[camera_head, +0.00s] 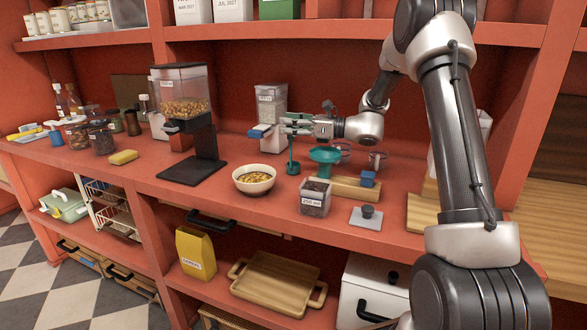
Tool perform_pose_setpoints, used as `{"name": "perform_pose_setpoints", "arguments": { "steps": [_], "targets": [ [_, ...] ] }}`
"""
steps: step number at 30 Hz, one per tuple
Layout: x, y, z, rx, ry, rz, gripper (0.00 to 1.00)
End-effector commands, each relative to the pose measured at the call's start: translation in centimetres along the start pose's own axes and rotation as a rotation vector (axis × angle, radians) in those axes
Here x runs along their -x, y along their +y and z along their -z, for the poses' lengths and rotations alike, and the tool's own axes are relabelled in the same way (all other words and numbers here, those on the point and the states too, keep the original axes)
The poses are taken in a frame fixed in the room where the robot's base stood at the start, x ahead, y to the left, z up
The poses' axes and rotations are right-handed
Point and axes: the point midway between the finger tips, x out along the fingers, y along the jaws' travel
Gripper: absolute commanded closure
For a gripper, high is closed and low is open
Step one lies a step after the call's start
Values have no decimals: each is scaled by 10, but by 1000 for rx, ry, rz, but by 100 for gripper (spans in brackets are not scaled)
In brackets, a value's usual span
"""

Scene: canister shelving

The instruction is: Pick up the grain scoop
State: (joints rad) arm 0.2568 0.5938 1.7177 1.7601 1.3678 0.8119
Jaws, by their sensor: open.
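My gripper (287,126) reaches in from the right, its fingers pointing left and open, in front of a clear lidded canister (271,98). A small blue piece (262,131) shows at the canister's front, just left of the fingertips. It may be the grain scoop, but it is too small to be sure. I cannot tell whether the fingers touch it. A thin green upright tool with a round foot (293,168) is below the gripper. A teal funnel-like dish (325,155) is to its right.
A grain dispenser (183,90) on a black base stands to the left. A bowl of food (254,180), a dark-filled container (315,197) and a grey plate with a knob (366,218) line the shelf's front. A wooden block (345,189) lies behind them.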

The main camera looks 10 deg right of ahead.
Motion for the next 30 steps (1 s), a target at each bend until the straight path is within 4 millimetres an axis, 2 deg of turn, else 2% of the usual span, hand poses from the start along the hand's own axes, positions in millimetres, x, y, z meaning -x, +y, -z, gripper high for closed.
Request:
{"name": "perform_pose_setpoints", "arguments": {
  "steps": [5, 8, 13, 23, 26, 30],
  "targets": [
    [-1, 0, 0, 0, 0, 1, 55],
    [-1, 0, 0, 1, 0, 1, 70],
    [-1, 0, 0, 1, 0, 1, 100],
    [-1, 0, -3, 2, 0, 1, 100],
    [-1, 0, -14, 5, -1, 0, 100],
    [-1, 0, -42, 7, -2, 1, 100]
  ]
}}
